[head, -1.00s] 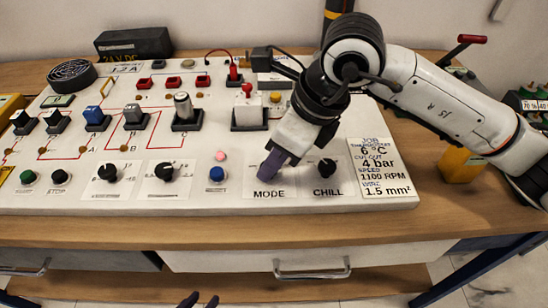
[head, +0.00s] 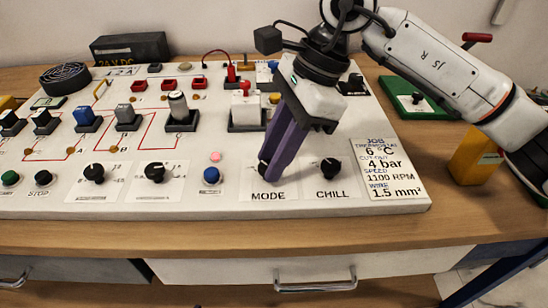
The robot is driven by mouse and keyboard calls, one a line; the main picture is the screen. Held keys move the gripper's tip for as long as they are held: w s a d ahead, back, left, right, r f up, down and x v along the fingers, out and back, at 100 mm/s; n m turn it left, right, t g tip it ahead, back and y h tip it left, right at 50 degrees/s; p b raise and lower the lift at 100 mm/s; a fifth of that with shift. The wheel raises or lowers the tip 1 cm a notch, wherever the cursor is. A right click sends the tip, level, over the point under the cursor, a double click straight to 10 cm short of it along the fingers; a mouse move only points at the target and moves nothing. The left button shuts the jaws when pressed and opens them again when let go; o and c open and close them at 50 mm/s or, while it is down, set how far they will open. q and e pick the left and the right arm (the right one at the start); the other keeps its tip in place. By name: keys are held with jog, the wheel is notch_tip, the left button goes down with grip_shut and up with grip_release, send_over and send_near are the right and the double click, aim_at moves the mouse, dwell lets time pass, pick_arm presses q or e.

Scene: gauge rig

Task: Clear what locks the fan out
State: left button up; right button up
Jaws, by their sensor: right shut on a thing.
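The fan (head: 65,78), a round black grille, sits at the panel's back left. The white panel (head: 130,205) lies on the bench and carries switches, knobs and red circuit lines. My right gripper (head: 268,172) comes down from above with its purple fingers shut on the MODE knob (head: 263,168), a dark knob mostly hidden by the fingers. The black CHILL knob (head: 330,168) stands apart, just right of it. Blue (head: 87,121) and grey (head: 126,116) switches stand left of centre. I cannot tell which part locks the fan. My left gripper is not seen.
A job card (head: 387,170) lies at the panel's right end. Behind the panel stands a dark 24 V DC box (head: 130,46). A yellow block (head: 474,160) and a green plate (head: 415,98) stand to the right. The front bench strip is clear.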

jog(key=shift+n, duration=0.6)
jog(key=shift+n+g, duration=0.3)
jog(key=o, duration=1.1)
jog(key=shift+c, duration=0.2)
jog(key=v, duration=1)
jog(key=shift+r, duration=0.2)
